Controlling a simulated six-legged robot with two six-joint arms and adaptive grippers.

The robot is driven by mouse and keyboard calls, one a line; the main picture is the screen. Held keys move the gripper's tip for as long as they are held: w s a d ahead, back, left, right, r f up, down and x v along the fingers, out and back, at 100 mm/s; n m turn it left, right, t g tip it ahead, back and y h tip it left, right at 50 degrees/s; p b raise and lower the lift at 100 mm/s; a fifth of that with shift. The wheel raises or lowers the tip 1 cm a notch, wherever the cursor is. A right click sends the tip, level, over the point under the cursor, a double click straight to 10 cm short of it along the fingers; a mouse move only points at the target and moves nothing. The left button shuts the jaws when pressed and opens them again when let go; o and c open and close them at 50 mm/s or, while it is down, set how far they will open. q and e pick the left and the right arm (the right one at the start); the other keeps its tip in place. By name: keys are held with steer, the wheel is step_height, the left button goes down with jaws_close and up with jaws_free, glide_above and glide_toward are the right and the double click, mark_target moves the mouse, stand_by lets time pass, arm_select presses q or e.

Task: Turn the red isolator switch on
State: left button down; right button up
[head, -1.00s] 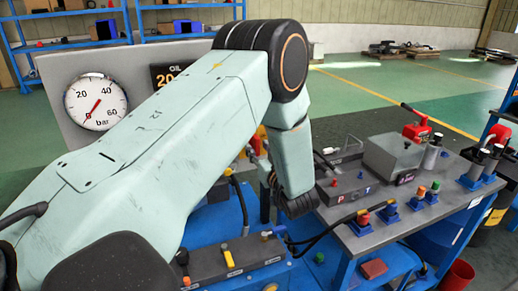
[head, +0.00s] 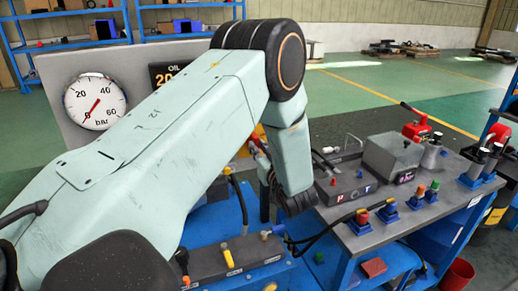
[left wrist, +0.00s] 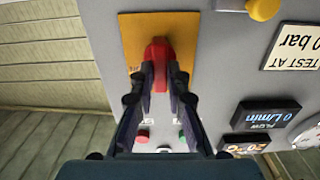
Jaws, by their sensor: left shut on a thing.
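The red isolator switch (left wrist: 158,52) is a red handle on a yellow plate (left wrist: 188,30) fixed to a grey panel. In the left wrist view its handle points along the picture's vertical, with my left gripper's (left wrist: 160,74) two dark fingers on either side of it. The gripper is shut on the handle. In the head view my left arm hides most of the switch and of the gripper. My right gripper is not in view.
The panel (left wrist: 225,70) also carries a yellow knob (left wrist: 263,9), a flow display (left wrist: 266,115) and small red and green buttons. In the head view a pressure gauge (head: 95,102) stands at left. A grey bench (head: 400,215) with valves and a grey box (head: 392,157) is at right.

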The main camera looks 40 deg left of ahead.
arm_select(q)
steer(key=shift+m, duration=0.3)
steer(key=m+p, duration=0.2)
steer(key=m, duration=0.1)
steer(key=shift+w+d, duration=0.1)
steer(key=m+p, duration=0.1)
steer(key=m, duration=0.3)
steer(key=m+p, duration=0.2)
steer(key=m, duration=0.3)
steer(key=f+m+p, duration=0.1)
steer(key=m, duration=0.4)
steer(key=shift+w+d, duration=0.2)
steer(key=shift+m+p, duration=0.3)
steer(key=shift+m, duration=0.1)
